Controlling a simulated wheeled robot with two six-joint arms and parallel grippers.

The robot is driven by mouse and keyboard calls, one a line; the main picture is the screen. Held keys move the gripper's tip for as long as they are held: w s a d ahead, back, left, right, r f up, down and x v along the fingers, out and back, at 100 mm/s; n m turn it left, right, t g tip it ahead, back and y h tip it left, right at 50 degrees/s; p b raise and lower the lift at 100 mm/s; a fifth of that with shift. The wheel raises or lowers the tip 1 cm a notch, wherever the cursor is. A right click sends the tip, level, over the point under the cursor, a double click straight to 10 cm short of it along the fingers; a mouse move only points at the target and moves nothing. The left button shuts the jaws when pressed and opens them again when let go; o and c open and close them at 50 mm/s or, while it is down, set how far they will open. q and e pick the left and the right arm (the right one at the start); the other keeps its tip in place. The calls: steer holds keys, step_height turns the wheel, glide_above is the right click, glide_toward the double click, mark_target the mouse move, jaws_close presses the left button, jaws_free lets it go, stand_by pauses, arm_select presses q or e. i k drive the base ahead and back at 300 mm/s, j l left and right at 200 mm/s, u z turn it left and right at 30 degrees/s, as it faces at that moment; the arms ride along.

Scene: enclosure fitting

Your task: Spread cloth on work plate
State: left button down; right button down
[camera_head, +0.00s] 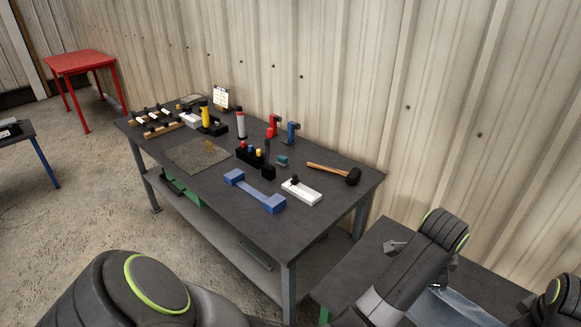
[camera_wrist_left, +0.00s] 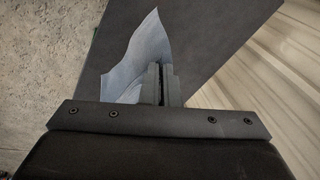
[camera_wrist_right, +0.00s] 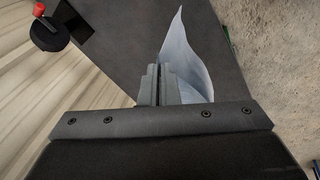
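A pale blue-grey cloth (camera_head: 455,308) shows at the lower right of the head view, over the dark side bench, partly hidden by my arm. It also shows in the left wrist view (camera_wrist_left: 135,60) and the right wrist view (camera_wrist_right: 185,55), creased and running up to the fingers. My left gripper (camera_wrist_left: 158,82) is closed with the cloth at its fingers. My right gripper (camera_wrist_right: 158,82) is likewise closed at another part of the cloth. The exact pinch points are hidden. A flat olive-grey work plate (camera_head: 190,157) lies bare on the main table's left part.
The main table (camera_head: 225,205) carries a blue handled part (camera_head: 254,193), a white block (camera_head: 301,191), a mallet (camera_head: 335,174), a black holder (camera_head: 250,156), bottles and a wooden rack (camera_head: 155,122) around the plate. The side bench (camera_head: 365,265) stands close at right. A red table (camera_head: 80,62) is far left.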

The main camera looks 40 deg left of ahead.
mark_target(196, 155)
steer(key=k, duration=0.55)
steer(key=i+j, duration=0.1)
steer(key=j, duration=0.7)
steer(key=i+j, duration=0.1)
steer(key=j, duration=0.65)
steer(key=i+j, duration=0.1)
steer(key=j, duration=0.7)
steer(key=i+j, duration=0.1)
steer(key=j, duration=0.65)
steer(key=i+j, duration=0.1)
steer(key=j, duration=0.7)
steer(key=i+j, duration=0.1)
steer(key=j, duration=0.65)
steer(key=i+j, duration=0.1)
steer(key=j, duration=0.7)
steer(key=i+j, duration=0.1)
steer(key=j, duration=0.7)
steer(key=i+j, duration=0.3)
steer(key=j+u, duration=0.05)
steer(key=j, duration=0.05)
